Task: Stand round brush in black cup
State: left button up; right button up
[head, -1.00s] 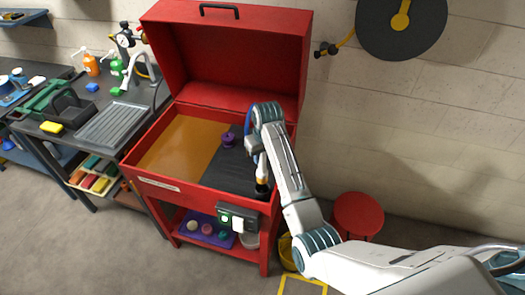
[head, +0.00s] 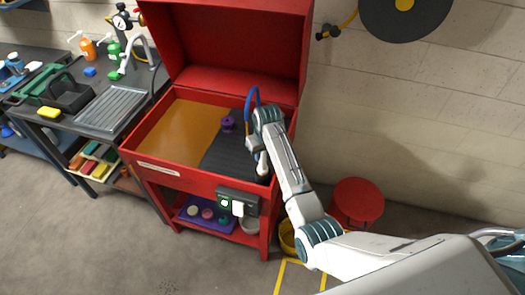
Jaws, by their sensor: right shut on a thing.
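My right gripper (head: 257,150) is over the right part of the red wash tub (head: 155,167), near its front wall, pointing down. It is shut on a small pale thing (head: 262,164), which I take to be the round brush; its shape is mostly hidden by the wrist and fingers. I cannot make out a black cup; a dark patch under the pale thing blends with the black ribbed mat (head: 222,155). My left gripper is not in view.
A purple spool-like part (head: 228,123) lies left of the gripper. A blue hose (head: 252,97) arches behind the wrist. The raised red lid (head: 235,45) stands behind. The orange tub floor (head: 180,132) is clear.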

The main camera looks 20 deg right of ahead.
jog(key=shift+f, duration=0.25)
jog(key=o, duration=1.1)
jog(key=shift+c, duration=0.2)
jog(key=shift+r, duration=0.1)
jog(key=r+b, duration=0.1)
jog(key=r, duration=0.2)
jog(key=s+r+b, duration=0.1)
jog(key=r, duration=0.2)
jog(key=r+b, duration=0.1)
jog(key=r, duration=0.2)
jog(key=shift+s+d+r, duration=0.15)
jog(key=shift+s+r, duration=0.05)
jog(key=shift+s+r+b, duration=0.15)
jog(key=shift+r+b, duration=0.15)
jog(key=shift+r, duration=0.25)
